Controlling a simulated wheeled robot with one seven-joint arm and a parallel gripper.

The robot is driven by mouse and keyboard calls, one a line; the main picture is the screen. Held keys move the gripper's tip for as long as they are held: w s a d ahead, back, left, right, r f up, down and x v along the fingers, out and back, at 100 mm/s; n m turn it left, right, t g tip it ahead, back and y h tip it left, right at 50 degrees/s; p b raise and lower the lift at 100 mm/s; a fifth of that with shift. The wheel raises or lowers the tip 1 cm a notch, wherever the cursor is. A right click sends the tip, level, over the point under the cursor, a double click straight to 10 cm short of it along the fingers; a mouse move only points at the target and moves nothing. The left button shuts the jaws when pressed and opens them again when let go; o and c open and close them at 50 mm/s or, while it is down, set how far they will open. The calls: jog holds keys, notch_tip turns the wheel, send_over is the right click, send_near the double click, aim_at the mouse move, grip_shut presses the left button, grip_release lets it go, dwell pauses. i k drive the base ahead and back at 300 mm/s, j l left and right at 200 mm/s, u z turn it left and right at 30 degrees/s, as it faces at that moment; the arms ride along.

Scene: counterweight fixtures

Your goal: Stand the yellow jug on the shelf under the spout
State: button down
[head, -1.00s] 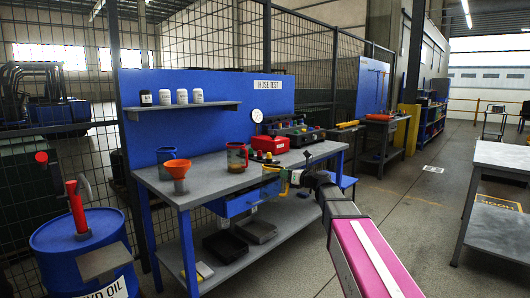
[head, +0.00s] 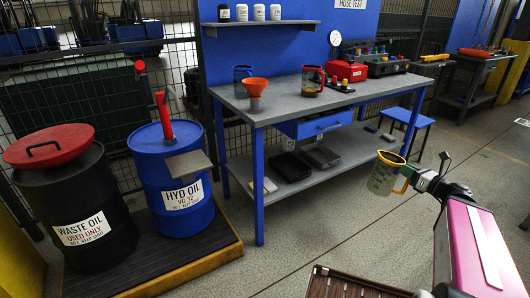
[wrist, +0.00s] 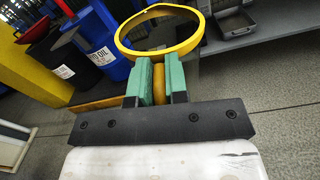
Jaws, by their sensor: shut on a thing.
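The yellow jug (head: 383,178), with a yellow rim and handle and a see-through greenish body, hangs in the air, slightly tilted. My gripper (head: 410,180) is shut on its handle; in the wrist view my gripper (wrist: 160,83) has its green pads on either side of the handle, below the yellow rim (wrist: 160,53). The small grey shelf (head: 189,166) sticks out at the front of the blue HYD OIL drum (head: 178,187), bare and well left of the jug. A red pump (head: 163,115) stands on that drum; its spout is hard to make out.
A black WASTE OIL drum (head: 78,205) with a red lid stands left on the same yellow-edged platform (head: 205,265). The workbench (head: 240,98) holds an orange funnel (head: 255,86) and a red-rimmed jug (head: 312,80). Open floor (head: 320,225) lies between jug and drums.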

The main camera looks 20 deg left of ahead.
aim_at(190, 166)
jog(key=k+j+z, duration=0.15)
jog(key=k+j, duration=0.4)
jog(key=j, duration=0.35)
jog(key=k+j+z, duration=0.2)
jog(key=k+j, duration=0.35)
jog(key=j, duration=0.3)
jog(key=k+j+z, duration=0.15)
jog(key=k+j, duration=0.5)
jog(key=j, duration=0.1)
